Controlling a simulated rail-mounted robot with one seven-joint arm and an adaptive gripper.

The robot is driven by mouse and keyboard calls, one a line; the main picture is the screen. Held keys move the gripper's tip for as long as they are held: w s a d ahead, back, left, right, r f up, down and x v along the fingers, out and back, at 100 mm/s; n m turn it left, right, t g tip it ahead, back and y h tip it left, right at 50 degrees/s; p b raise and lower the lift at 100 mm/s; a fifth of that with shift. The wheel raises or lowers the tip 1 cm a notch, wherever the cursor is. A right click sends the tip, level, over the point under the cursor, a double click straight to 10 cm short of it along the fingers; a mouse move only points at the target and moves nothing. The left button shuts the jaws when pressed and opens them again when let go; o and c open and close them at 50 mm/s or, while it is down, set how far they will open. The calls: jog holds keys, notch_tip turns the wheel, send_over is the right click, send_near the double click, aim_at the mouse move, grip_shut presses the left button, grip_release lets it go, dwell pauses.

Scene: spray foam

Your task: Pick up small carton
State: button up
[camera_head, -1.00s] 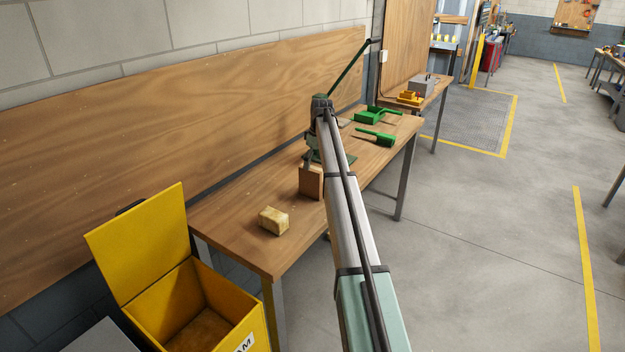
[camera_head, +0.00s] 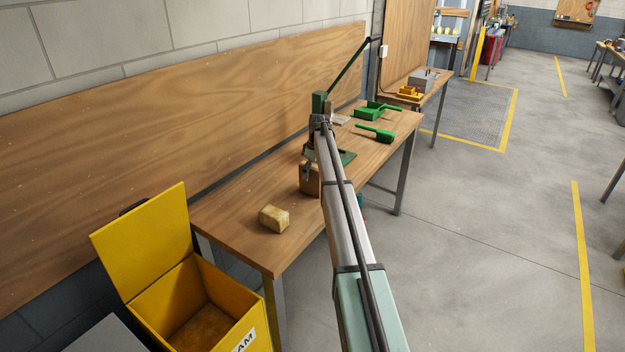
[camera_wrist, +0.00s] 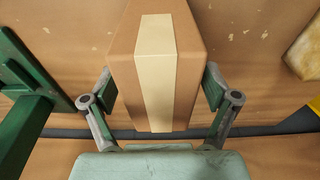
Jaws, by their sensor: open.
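The small carton (camera_head: 309,181) is a brown box on the wooden workbench, partly hidden behind my arm in the head view. In the wrist view the carton (camera_wrist: 156,65) stands out large, with a pale tape strip down its middle. My gripper (camera_wrist: 160,88) is open, with one finger on each side of the carton's near end. The fingers look very close to its sides; I cannot tell whether they touch. In the head view my gripper (camera_head: 307,168) is at the carton, partly hidden by my arm.
A yellowish foam block (camera_head: 273,219) lies on the workbench (camera_head: 240,240) nearer the front. A green dustpan (camera_head: 368,110) and green brush (camera_head: 375,134) lie farther back. A dark green press-like stand (camera_head: 345,157) is beside the carton. An open yellow bin (camera_head: 190,300) stands at the bench's near end.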

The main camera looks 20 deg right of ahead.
jog(key=shift+f, duration=0.25)
dwell(0.3)
jog(key=c, duration=1.1)
